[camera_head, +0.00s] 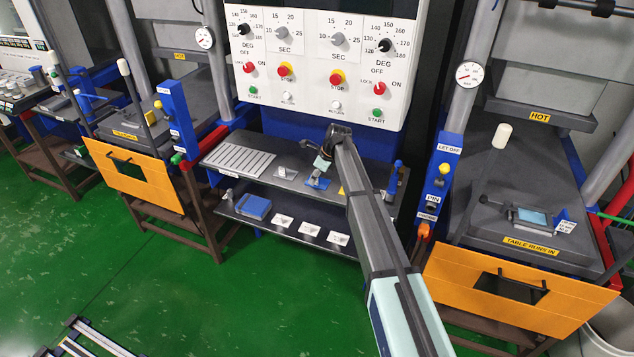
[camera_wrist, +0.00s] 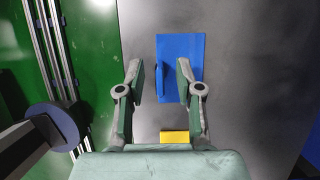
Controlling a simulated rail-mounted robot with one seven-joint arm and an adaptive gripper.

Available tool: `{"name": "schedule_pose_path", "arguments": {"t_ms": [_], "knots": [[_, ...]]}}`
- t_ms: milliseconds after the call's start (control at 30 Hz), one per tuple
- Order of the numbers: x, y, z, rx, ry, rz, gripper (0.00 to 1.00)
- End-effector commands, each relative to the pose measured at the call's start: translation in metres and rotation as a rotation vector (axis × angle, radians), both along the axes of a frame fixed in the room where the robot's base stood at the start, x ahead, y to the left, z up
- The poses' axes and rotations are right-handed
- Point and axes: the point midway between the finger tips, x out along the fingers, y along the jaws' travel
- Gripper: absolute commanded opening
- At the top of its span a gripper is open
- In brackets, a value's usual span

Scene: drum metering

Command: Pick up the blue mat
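The blue mat (camera_wrist: 190,50) is a flat blue rectangle on the dark shelf in the wrist view, with a narrow raised blue strip (camera_wrist: 160,84) along its left side. It shows small in the head view (camera_head: 318,183), partly hidden by my arm. My gripper (camera_wrist: 160,72) is open, with one finger left of the raised strip and the other over the mat to its right. I cannot tell how far above the mat the fingertips are. In the head view my gripper (camera_head: 322,163) is just above the mat on the upper shelf.
A yellow block (camera_wrist: 175,137) lies near the mat. A slotted grey plate (camera_head: 238,160) is left on the upper shelf. The lower shelf (camera_head: 290,226) holds a blue box (camera_head: 254,206) and several white cards. A control panel (camera_head: 320,65) stands behind, with presses on both sides.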

Motion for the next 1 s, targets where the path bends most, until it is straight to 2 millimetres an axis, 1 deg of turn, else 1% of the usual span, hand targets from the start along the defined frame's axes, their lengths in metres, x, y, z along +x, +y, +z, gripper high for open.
{"name": "schedule_pose_path", "arguments": {"t_ms": [33, 67, 100, 500, 667, 767, 867, 1000], "knots": [[0.0, 0.0, 0.0, 0.0, 0.0, 0.0, 0.13], [0.0, 0.0, 0.0, 0.0, 0.0, 0.0, 0.02], [0.0, 0.0, 0.0, 0.0, 0.0, 0.0, 0.0], [0.0, 0.0, 0.001, 0.0, 0.0, 0.0, 0.0], [0.0, 0.0, 0.006, 0.0, -0.001, 0.0, 0.0], [0.0, 0.0, 0.014, 0.001, -0.002, 0.001, 0.0], [0.0, 0.0, 0.026, 0.0, -0.002, 0.0, 0.0], [0.001, 0.0, 0.053, 0.0, -0.003, 0.0, 0.0]]}}
